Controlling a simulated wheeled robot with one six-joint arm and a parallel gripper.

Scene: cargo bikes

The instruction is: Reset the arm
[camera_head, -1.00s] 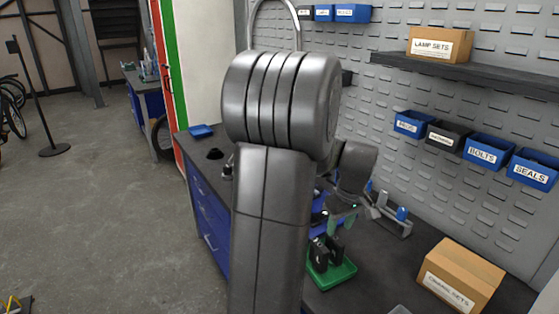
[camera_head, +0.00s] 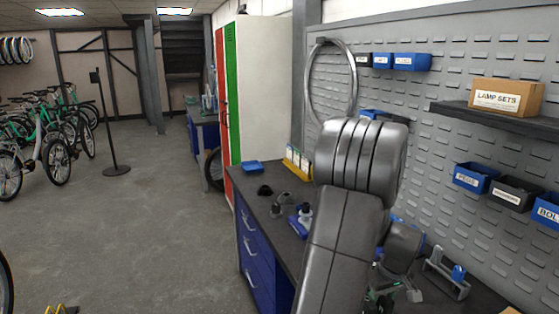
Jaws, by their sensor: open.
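My arm stands in the right half of the view, with its grey upper link and ribbed joint in front of the workbench (camera_head: 268,206). My gripper (camera_head: 396,287) shows only in part, low behind the arm, over the bench top. It is open. My arm hides much of it, and I cannot make out anything between its fingers. A bit of the green tray (camera_head: 376,296) shows beside it.
A grey holder with a blue part (camera_head: 447,274) stands right of the gripper. Blue bins (camera_head: 474,177) and a shelf with a lamp sets box (camera_head: 506,97) are on the pegboard. Bikes (camera_head: 45,140) stand far left. The floor (camera_head: 150,220) between is mostly clear.

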